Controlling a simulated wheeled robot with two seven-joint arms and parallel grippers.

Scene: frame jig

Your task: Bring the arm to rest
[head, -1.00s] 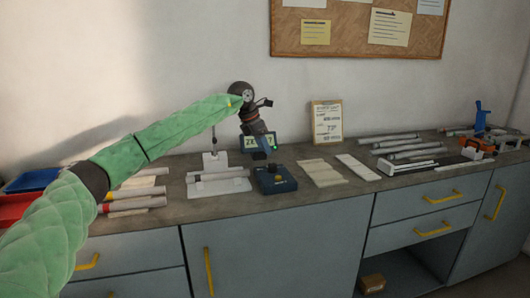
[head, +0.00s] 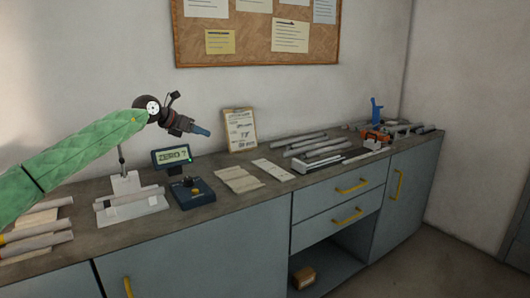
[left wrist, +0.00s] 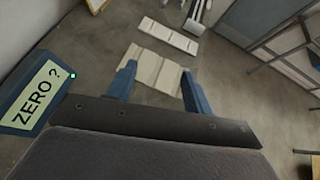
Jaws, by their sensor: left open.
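My left arm (head: 85,152) in its green sleeve reaches in from the left of the head view, raised above the counter. My left gripper (head: 206,133) points right and is held in the air, above and beside the small display that reads "ZERO ?" (head: 172,155). In the left wrist view its two blue fingers (left wrist: 158,88) are spread apart with nothing between them. Beyond them are pale flat strips (left wrist: 155,70) on the counter. The display (left wrist: 35,95) is close at the left of that view. My right gripper is not in view.
The counter (head: 225,212) holds a dark blue box with a knob (head: 192,192), a white stand (head: 128,187), pale strips (head: 239,180), grey bars (head: 312,150) and an orange and blue clamp (head: 376,130). A clipboard (head: 240,130) leans on the wall.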

